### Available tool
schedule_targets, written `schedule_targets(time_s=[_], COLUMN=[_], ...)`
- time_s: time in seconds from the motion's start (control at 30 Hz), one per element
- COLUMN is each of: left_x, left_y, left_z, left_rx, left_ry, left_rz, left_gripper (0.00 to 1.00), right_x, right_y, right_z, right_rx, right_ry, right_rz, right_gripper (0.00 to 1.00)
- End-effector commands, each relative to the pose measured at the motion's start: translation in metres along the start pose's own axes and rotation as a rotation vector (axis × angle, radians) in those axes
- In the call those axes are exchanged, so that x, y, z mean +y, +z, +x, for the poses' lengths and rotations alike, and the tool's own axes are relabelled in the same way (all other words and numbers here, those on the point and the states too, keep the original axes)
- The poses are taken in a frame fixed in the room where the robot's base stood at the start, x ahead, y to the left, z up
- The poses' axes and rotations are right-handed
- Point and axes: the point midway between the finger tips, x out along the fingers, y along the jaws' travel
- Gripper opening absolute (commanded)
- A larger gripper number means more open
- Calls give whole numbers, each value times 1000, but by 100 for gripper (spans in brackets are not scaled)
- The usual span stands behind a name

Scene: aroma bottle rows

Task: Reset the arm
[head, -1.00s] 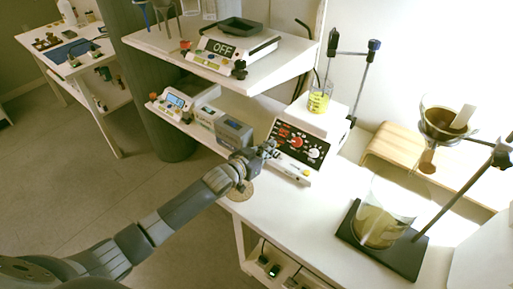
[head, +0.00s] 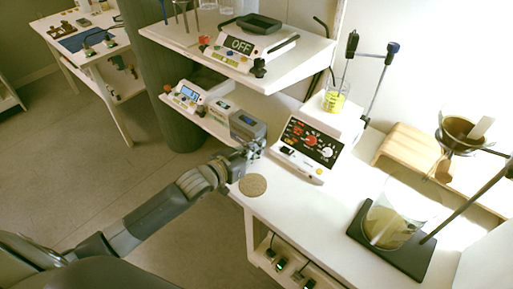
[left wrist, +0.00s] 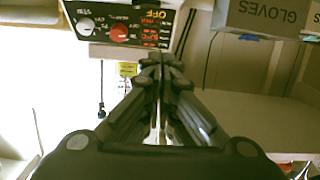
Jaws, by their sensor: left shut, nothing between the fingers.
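My left gripper (head: 250,150) reaches in from the left at the front left edge of the white bench (head: 295,215). It is shut with nothing between its fingers. A round tan disc (head: 253,185) lies on the bench just below it in the picture. In the left wrist view the gripper (left wrist: 158,62) shows with its fingers together, and the control panel of a white device (left wrist: 120,28) is upside down beyond it. My right gripper is not in view.
The white stirrer device (head: 310,145) carries a beaker with yellow liquid (head: 334,100). A grey box (head: 247,127) stands close behind my gripper. A large beaker (head: 390,220) and a funnel stand (head: 450,208) are at right. A shelf holds a scale (head: 240,46). The floor at left is clear.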

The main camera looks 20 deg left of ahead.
Motion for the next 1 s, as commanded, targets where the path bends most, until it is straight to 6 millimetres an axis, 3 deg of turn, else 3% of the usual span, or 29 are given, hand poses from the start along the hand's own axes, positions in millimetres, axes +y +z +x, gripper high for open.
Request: schedule_targets(time_s=[0.5, 0.67, 0.77, 1.0], left_x=[1, 18, 40, 76], left_y=[1, 23, 51, 114], left_z=[-1, -12, -33, -120], left_rx=[-3, -83, -202, -555], left_ry=[-1, -16, -41, -120], left_rz=[-1, -6, -9, -14], left_gripper=[0, 0, 0, 0], right_x=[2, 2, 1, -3], right_y=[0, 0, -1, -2], right_z=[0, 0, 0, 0], right_rx=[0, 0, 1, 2], right_ry=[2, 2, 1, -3], right_rz=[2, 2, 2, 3], right_gripper=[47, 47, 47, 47])
